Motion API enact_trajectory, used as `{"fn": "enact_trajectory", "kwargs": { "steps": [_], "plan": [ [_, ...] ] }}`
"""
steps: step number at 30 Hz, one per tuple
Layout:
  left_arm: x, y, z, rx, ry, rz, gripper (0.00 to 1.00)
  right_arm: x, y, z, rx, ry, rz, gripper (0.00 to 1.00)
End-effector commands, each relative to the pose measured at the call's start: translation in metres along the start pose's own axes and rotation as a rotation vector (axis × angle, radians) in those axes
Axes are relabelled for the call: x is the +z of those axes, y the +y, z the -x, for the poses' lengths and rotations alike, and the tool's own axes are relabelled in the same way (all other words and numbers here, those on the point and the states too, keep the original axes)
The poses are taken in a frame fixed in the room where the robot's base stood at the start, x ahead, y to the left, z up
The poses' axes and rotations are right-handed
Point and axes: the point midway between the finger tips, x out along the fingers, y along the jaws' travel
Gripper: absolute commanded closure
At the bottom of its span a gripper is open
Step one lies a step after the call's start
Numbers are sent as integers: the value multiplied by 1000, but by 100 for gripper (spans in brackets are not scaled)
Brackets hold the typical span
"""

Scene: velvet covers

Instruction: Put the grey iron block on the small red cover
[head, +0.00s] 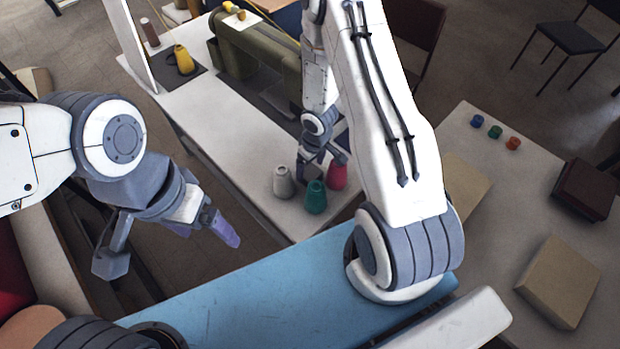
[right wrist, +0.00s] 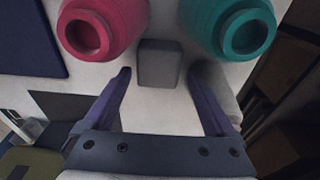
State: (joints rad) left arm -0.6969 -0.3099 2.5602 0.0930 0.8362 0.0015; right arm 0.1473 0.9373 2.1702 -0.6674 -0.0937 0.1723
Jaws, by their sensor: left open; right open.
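The grey iron block (right wrist: 158,64) shows in the right wrist view as a small dark grey block on the pale table top. It lies just beyond the fingertips of my right gripper (right wrist: 159,74), roughly centred between them. The right gripper is open and empty. In the head view my right gripper (head: 324,160) is over the white table, behind the cones, and I cannot make out the block there. My left gripper (head: 207,230) is open and empty, away from the block. I cannot identify the small red cover in either view.
A red cone (right wrist: 102,27) and a teal cone (right wrist: 230,28) stand close on either side beyond the block. A pale grey cone (head: 284,183) is near them. The sewing machine (head: 255,48) stands farther back. A blue surface (head: 250,303) is in front.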

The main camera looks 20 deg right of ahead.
Motion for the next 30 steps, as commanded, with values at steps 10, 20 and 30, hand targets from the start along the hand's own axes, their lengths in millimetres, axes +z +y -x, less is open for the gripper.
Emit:
{"fn": "enact_trajectory", "kwargs": {
  "steps": [10, 20, 30],
  "plan": [
    [1, -2, -21, 0, 0, -1, 12, 2, 2, -40, 0, -2, -1, 10],
    [1, -1, -20, 0, 0, -1, 12, 1, 2, -39, 0, -1, 0, 60],
    [1, -1, -20, 0, 0, -1, 12, 0, 2, -38, 1, 1, 0, 100]
  ]
}}
